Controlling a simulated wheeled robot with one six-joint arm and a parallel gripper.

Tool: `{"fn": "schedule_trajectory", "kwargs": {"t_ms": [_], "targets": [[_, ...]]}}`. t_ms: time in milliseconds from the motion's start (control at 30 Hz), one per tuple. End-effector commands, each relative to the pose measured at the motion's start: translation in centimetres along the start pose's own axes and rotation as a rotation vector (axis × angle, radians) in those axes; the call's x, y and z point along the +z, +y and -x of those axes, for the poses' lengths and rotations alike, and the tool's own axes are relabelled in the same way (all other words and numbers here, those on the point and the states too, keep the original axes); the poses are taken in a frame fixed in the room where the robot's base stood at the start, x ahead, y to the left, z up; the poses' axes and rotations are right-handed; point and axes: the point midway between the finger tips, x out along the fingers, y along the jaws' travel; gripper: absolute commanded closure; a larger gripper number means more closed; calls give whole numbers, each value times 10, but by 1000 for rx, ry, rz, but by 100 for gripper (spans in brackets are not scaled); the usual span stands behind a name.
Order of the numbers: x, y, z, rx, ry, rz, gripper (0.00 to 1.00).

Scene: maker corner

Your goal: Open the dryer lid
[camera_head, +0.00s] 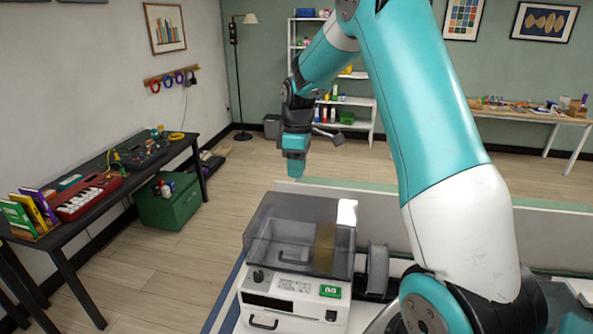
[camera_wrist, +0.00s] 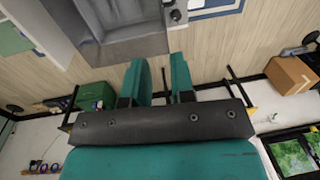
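The dryer (camera_head: 292,302) is a white box with a knob and a green display on its front. Its smoky see-through lid (camera_head: 290,232) is down, with a dark handle (camera_head: 292,258) at the front and a brown spool visible inside. My gripper (camera_head: 294,172) hangs in the air above and beyond the lid, apart from it. In the wrist view, my gripper's two teal fingers (camera_wrist: 162,78) stand apart with nothing between them, and the grey lid (camera_wrist: 125,30) shows past the fingertips at the top.
A grey spool (camera_head: 376,268) stands right of the dryer. A black side table (camera_head: 100,190) with a red keyboard stands at left, a green box (camera_head: 167,203) beneath it. A shelf (camera_head: 345,100) and a wooden table (camera_head: 530,115) are at the back. The air above the lid is clear.

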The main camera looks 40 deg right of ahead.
Motion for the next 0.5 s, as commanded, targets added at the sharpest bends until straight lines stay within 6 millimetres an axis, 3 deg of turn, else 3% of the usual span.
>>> {"fn": "schedule_trajectory", "kwargs": {"t_ms": [500], "targets": [[0,-1,29,0,0,-1,77]]}}
